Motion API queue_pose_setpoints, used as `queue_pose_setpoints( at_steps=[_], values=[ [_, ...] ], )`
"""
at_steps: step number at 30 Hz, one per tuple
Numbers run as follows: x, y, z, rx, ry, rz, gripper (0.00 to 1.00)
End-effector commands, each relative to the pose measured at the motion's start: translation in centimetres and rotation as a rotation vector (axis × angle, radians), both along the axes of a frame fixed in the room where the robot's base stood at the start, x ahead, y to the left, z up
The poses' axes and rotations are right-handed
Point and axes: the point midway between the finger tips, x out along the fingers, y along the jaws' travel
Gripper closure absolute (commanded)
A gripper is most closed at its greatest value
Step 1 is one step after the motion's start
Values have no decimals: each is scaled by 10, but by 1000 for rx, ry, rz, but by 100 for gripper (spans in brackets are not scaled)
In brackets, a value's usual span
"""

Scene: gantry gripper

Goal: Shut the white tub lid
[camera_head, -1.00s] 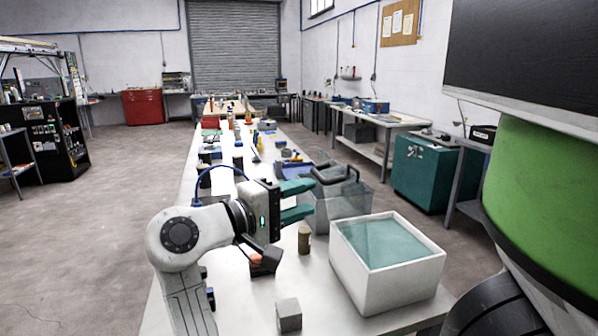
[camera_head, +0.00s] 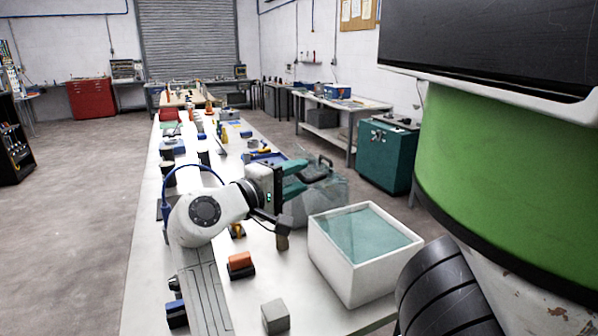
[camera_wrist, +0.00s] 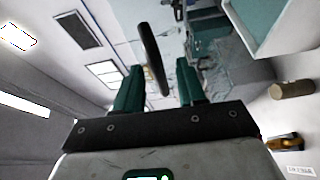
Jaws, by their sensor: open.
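The white tub (camera_head: 352,278) stands at the near right end of the long table, with a teal surface inside its rim. Its see-through lid (camera_head: 326,200) stands raised at the tub's far side, with a dark handle (camera_head: 318,166) at the top. My gripper (camera_head: 303,176) is open, its two teal fingers pointing right at the handle. In the wrist view, the dark handle (camera_wrist: 150,58) shows in the gap between the fingers of my gripper (camera_wrist: 160,88). I cannot tell whether they touch it. Part of the tub (camera_wrist: 262,32) shows at the upper right there.
On the table (camera_head: 225,318) near the tub are an olive cylinder (camera_head: 283,240), an orange and black item (camera_head: 241,265) and a grey block (camera_head: 275,317). Several small items line the table farther back. A teal cabinet (camera_head: 385,157) stands beyond it, to the right.

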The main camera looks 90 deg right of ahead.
Motion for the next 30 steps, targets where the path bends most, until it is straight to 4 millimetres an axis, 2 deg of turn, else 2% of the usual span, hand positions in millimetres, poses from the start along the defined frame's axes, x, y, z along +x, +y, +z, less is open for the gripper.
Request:
queue_pose_setpoints(
  at_steps=[5, 14, 26, 30],
  values=[
    [-7, -9, 0, 0, 0, 0, 60],
    [-8, -10, -1, 0, 0, 1, 61],
    [-8, -10, -1, 0, 0, 0, 99],
    [-8, -10, -1, 1, -1, 0, 100]
  ],
)
